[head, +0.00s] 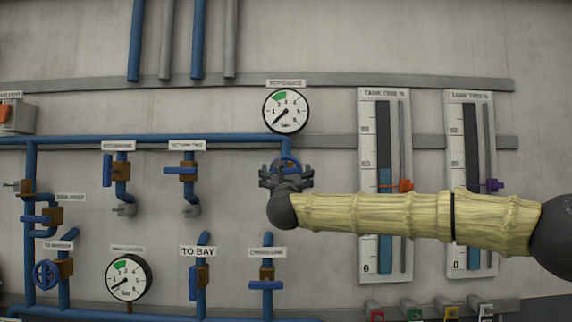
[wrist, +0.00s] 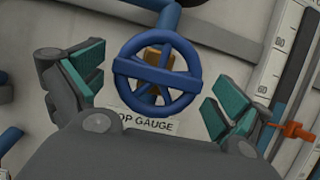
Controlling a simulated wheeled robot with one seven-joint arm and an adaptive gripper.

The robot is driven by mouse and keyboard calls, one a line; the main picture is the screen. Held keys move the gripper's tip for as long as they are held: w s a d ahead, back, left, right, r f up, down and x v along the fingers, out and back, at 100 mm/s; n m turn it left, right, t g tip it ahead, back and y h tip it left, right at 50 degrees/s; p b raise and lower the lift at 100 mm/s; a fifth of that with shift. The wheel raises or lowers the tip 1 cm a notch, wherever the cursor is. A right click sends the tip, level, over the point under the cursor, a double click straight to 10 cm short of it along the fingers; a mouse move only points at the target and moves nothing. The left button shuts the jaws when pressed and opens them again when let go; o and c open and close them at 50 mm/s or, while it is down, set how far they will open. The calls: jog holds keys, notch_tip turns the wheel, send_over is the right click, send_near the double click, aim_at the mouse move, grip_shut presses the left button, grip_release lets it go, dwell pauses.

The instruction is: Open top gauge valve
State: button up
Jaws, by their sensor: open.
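The top gauge valve is a blue spoked handwheel (wrist: 157,76) on a brass body, with a label reading "OP GAUGE" (wrist: 145,121) below it in the wrist view. In the head view the blue wheel (head: 291,163) is mostly hidden behind my gripper (head: 286,176), under the upper round dial gauge (head: 285,111). That gauge's needle points to the lower left, away from the green band. My gripper is open, and its teal-padded fingers (wrist: 152,90) stand to the left and right of the wheel. I see gaps between the pads and the rim.
Two tank level gauges (head: 371,98) (head: 456,100) with orange and purple pointers stand right of the valve, behind my arm. Blue pipes (head: 230,140) and several smaller valves fill the wall at left. A second dial (head: 127,277) and another handwheel (head: 47,273) sit lower left.

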jog(key=shift+p+x, duration=0.4)
jog(key=shift+x, duration=0.65)
jog(key=c, duration=0.8)
